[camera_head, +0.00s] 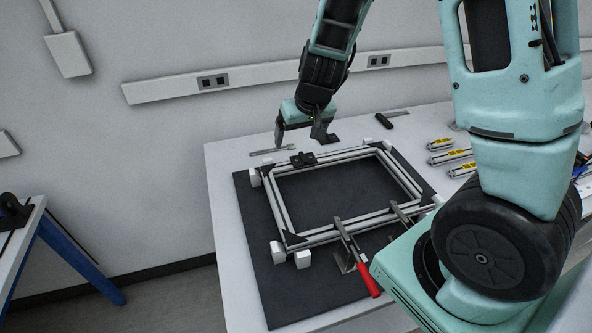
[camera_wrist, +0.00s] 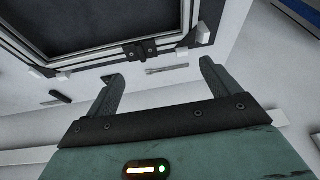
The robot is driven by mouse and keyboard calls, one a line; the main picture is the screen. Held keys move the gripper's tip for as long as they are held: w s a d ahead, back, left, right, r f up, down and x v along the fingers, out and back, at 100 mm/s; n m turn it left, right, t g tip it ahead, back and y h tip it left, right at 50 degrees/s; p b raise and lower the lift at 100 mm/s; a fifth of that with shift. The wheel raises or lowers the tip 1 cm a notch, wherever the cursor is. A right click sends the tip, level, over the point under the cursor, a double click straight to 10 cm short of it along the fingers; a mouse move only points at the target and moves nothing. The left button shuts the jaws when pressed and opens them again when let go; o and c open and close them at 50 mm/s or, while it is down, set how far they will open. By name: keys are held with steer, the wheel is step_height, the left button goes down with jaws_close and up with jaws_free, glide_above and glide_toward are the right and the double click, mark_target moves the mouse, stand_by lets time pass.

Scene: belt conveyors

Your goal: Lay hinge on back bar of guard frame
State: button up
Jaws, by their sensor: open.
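The guard frame (camera_head: 287,223), a rectangle of grey metal bars with black corner pieces, lies on a dark mat on the table. The small black hinge (camera_head: 303,159) lies on the frame's back bar, left of its middle. In the wrist view the hinge (camera_wrist: 139,51) also shows on the bar (camera_wrist: 105,60), with round dots on it. My gripper (camera_head: 301,141) is open and empty, above and just behind the hinge. In the wrist view its two fingers (camera_wrist: 162,72) are wide apart, with the hinge beyond the tips and not between them.
White blocks (camera_head: 255,177) stand around the frame on the dark mat (camera_head: 270,290). Clamps, one with a red handle (camera_head: 368,279), are at the front bar. A spanner-like tool (camera_head: 271,150) and a black-handled tool (camera_head: 386,121) lie behind. Yellow-labelled bars (camera_head: 449,157) lie right.

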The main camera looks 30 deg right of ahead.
steer(key=s+a+r+n+g+y, duration=0.1)
steer(key=s+a+r+n, duration=0.15)
steer(key=a, duration=0.35)
steer(key=s+a+r+n+y, duration=0.1)
steer(key=s+a, duration=0.2)
steer(key=a, duration=0.4)
steer(key=s+a+r+n+g, duration=0.1)
steer(key=s+a+r+n, duration=0.1)
steer(key=s, duration=0.8)
steer(key=s+a+r+n+g+h, duration=0.1)
steer(key=s+a+n, duration=0.3)
steer(key=s, duration=0.6)
steer(key=shift+a+r+n+g, duration=0.35)
steer(key=shift+a+r+g, duration=0.25)
steer(key=shift+a+r, duration=0.35)
steer(key=shift+s+a+f, duration=0.1)
steer(key=shift+f, duration=0.05)
step_height(320, 180, down, 4)
steer(key=b, duration=0.4)
